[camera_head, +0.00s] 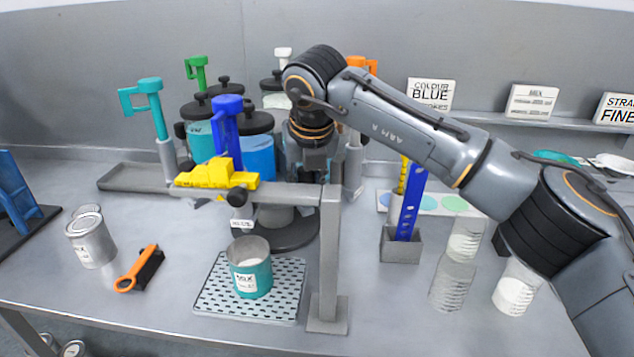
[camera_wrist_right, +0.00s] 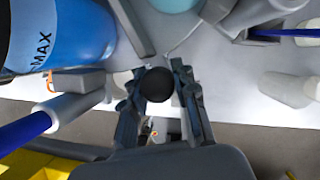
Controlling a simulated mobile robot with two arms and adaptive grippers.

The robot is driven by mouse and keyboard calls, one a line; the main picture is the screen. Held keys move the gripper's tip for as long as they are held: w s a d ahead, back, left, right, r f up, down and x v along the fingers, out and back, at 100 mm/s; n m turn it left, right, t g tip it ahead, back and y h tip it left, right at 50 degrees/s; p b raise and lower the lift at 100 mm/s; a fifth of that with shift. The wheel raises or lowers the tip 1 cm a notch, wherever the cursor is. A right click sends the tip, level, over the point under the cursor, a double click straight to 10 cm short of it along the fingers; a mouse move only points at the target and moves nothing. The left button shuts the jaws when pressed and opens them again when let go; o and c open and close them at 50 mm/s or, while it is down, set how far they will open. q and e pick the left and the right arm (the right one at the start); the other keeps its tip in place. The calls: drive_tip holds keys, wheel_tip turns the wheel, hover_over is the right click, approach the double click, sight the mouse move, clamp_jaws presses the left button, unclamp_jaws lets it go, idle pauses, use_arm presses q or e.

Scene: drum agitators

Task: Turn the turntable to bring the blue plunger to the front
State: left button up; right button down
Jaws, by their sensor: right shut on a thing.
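The blue plunger (camera_head: 228,120) stands upright near the front of the turntable (camera_head: 290,235), left of centre, behind a yellow block. A canister of blue liquid (camera_head: 260,155) is beside it, and a canister marked MAX (camera_wrist_right: 60,35) shows in the right wrist view. Teal (camera_head: 150,100), green (camera_head: 196,70), white (camera_head: 283,55) and orange (camera_head: 362,63) plungers stand around the turntable. My right gripper (camera_head: 318,165) is at the right side of the canisters, its fingertips partly hidden. In the right wrist view it (camera_wrist_right: 157,88) is shut on a round black knob (camera_wrist_right: 156,84). My left gripper is not in view.
A grey post with a crossbar (camera_head: 328,250) stands in front, bearing the yellow block (camera_head: 215,175). A teal tin (camera_head: 250,275) sits on a perforated tray (camera_head: 215,300).

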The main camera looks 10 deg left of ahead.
drive_tip(key=shift+s+a+r, duration=0.1)
drive_tip(key=shift+a, duration=0.15)
idle(0.3)
drive_tip(key=c, duration=1.1)
unclamp_jaws()
drive_tip(key=shift+a, duration=0.1)
drive_tip(key=shift+o, duration=0.2)
drive_tip(key=shift+r, duration=0.15)
drive_tip(key=v, duration=1.1)
drive_tip(key=shift+s+r, duration=0.2)
drive_tip(key=shift+s, duration=0.05)
